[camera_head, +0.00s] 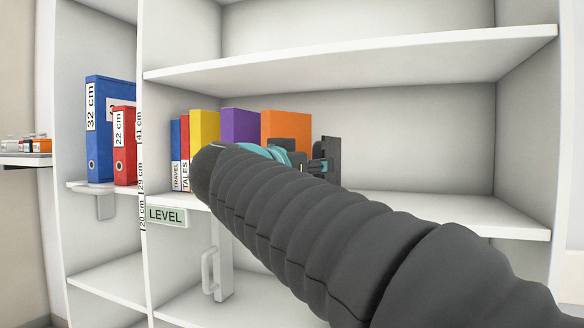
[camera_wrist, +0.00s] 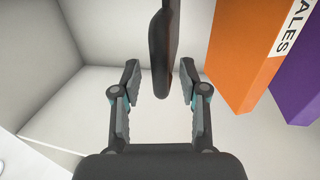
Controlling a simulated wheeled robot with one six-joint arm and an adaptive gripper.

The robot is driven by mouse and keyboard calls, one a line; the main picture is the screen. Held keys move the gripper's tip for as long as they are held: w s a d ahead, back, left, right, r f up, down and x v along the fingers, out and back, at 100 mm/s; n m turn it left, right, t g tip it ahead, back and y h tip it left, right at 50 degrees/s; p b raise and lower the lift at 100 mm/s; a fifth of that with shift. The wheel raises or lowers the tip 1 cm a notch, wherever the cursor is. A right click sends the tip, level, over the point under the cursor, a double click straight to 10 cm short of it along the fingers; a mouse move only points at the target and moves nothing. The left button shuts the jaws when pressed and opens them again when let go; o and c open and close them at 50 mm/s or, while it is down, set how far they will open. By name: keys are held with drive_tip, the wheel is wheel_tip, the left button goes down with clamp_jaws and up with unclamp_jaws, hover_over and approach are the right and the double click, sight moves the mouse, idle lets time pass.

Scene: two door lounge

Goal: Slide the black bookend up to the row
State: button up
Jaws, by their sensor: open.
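The black bookend (camera_wrist: 163,45) stands upright between the two parted fingers of my gripper (camera_wrist: 160,82) in the wrist view. Clear space shows between it and each finger. In the head view the bookend (camera_head: 332,158) shows past the gripper (camera_head: 317,168), partly covered by it. The row of books stands on the middle shelf, with an orange book (camera_head: 286,125) at its right end. In the wrist view the orange book (camera_wrist: 244,55) is right of the bookend, apart from it, with one finger on the gap's side. My arm hides the lower right of the row.
The row also has a purple book (camera_head: 240,124), a yellow book (camera_head: 204,127), and thin red and blue ones. Another shelf (camera_head: 350,60) runs above. The shelf (camera_head: 460,213) is bare to the right. Blue and red binders (camera_head: 125,145) stand left of the divider.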

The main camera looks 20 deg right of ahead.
drive_tip(key=shift+x, duration=0.95)
clamp_jaws()
